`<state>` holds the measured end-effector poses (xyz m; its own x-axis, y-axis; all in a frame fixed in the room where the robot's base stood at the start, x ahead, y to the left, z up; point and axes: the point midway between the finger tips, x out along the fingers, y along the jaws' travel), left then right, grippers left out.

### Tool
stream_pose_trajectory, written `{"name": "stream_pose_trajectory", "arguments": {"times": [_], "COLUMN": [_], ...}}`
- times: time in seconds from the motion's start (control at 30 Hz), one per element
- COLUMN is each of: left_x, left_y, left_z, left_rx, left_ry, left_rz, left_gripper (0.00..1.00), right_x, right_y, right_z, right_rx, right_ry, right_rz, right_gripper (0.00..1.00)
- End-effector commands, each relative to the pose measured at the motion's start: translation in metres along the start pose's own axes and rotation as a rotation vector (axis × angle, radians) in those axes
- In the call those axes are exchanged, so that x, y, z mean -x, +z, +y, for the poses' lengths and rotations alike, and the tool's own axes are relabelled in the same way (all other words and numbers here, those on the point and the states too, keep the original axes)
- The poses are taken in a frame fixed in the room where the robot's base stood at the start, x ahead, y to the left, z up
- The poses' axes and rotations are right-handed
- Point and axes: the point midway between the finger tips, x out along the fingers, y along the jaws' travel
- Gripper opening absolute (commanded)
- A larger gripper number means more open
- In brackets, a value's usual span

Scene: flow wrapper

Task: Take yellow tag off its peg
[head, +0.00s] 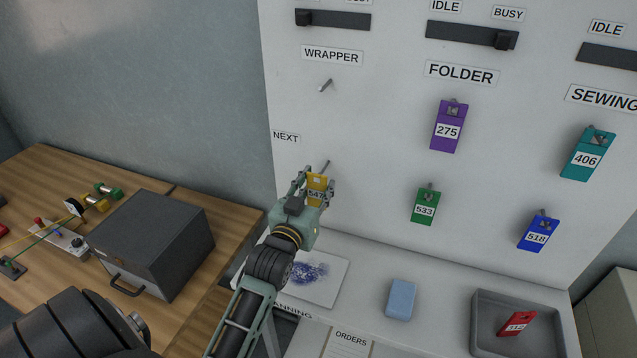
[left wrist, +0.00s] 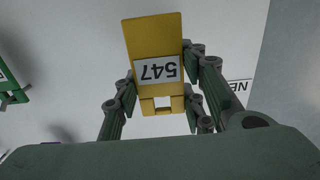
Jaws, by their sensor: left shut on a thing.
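The yellow tag (head: 317,184), marked 547, is between the fingers of my left gripper (head: 314,190), in front of the white board below the NEXT label. In the left wrist view the tag (left wrist: 155,50) fills the gap, with a finger on each side, and its number reads upside down. A thin metal peg (head: 326,165) sticks out of the board just above the tag's top edge. In the left wrist view no peg shows through the tag's opening (left wrist: 162,104). My right gripper is not in view.
Purple (head: 448,127), teal (head: 588,154), green (head: 425,205) and blue (head: 539,231) tags hang to the right. The peg under WRAPPER (head: 325,85) is bare. Below are a blue block (head: 400,299) and a grey tray (head: 483,342) with a red tag (head: 516,323). A grey box (head: 150,247) stands left.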

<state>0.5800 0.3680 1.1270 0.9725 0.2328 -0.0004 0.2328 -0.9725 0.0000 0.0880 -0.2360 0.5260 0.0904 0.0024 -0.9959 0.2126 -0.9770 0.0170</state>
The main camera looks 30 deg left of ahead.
Motion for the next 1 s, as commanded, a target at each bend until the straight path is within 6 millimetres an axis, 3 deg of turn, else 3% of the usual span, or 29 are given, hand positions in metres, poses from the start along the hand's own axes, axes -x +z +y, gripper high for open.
{"name": "stream_pose_trajectory", "arguments": {"times": [1.0], "left_x": [0.041], "left_y": [-0.001], "left_z": [0.0], "left_rx": [0.0], "left_ry": [0.0], "left_rz": [0.001], "left_gripper": [0.12], "right_x": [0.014], "right_y": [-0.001], "right_z": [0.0], "right_rx": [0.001], "right_ry": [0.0], "right_rz": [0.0], "right_gripper": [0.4]}}
